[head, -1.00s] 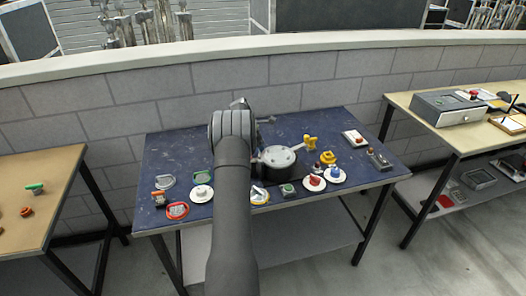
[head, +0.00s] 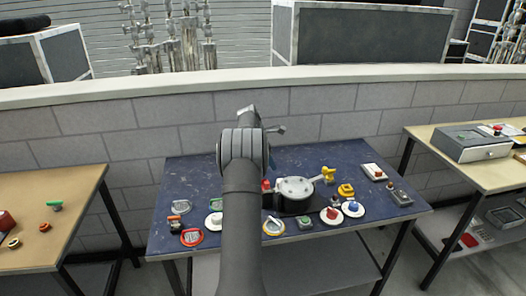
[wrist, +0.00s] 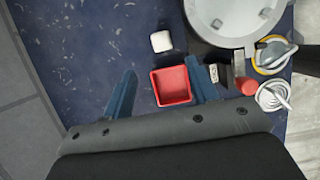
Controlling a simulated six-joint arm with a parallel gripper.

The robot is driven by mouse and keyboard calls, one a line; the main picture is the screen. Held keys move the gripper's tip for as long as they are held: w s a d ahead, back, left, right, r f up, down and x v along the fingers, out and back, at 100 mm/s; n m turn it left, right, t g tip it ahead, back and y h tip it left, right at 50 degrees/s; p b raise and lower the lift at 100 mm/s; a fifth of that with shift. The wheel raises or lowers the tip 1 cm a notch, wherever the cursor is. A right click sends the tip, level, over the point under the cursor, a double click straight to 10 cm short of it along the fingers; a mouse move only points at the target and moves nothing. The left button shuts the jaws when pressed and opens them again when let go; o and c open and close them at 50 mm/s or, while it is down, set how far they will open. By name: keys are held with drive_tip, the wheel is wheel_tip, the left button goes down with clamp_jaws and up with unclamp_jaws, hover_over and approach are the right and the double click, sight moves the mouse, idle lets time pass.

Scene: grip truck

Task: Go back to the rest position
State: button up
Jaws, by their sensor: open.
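My gripper (head: 264,119) is raised above the back of the blue table (head: 330,160) in the head view. Its two fingers point up and to the right, apart from each other. In the wrist view my gripper (wrist: 165,80) has its fingers spread wide with nothing held between them. A small red open-topped box (wrist: 172,86) shows below and between the fingers, near the right one. A white block (wrist: 161,41) lies beyond it. The forearm hides part of the table's middle in the head view.
A round grey-lidded pot (head: 295,189) stands right of my arm. Buttons, handles and a yellow valve-like piece (head: 328,174) are spread around it. A brick wall (head: 340,115) runs behind the table. A tan table (head: 40,205) is at left, another (head: 440,148) at right.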

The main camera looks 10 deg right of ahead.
drive_tip(key=x, duration=1.2)
drive_tip(key=shift+d, duration=0.1)
wheel_tip(320, 180, up, 5)
drive_tip(key=shift+f, duration=0.15)
